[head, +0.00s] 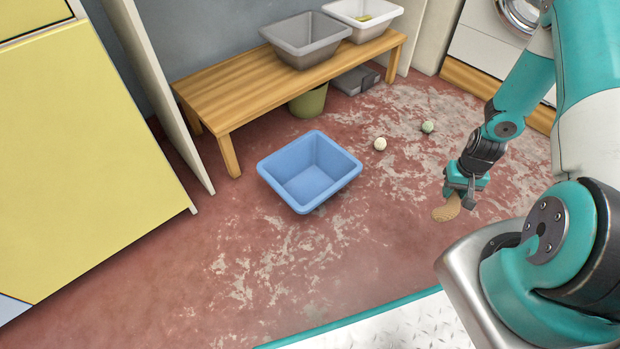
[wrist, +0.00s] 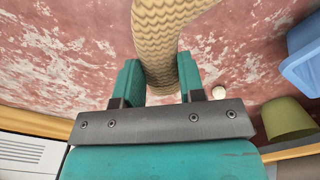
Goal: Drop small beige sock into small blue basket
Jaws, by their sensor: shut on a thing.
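The small beige sock (head: 447,209) hangs from my gripper (head: 464,188) at the right of the head view, near the floor. In the wrist view, the ribbed sock (wrist: 165,35) runs between the two teal fingers of my gripper (wrist: 160,82), which are shut on it. The small blue basket (head: 310,172) stands empty on the floor in the middle of the head view, to the left of my gripper and apart from it. Part of the basket (wrist: 302,62) shows at the right edge of the wrist view.
A wooden bench (head: 240,88) holds a grey basin (head: 305,42) and a white basin (head: 366,16). A green bin (head: 309,103) stands under it. A white ball (head: 380,144) and a green ball (head: 428,127) lie on the floor. The floor between gripper and basket is clear.

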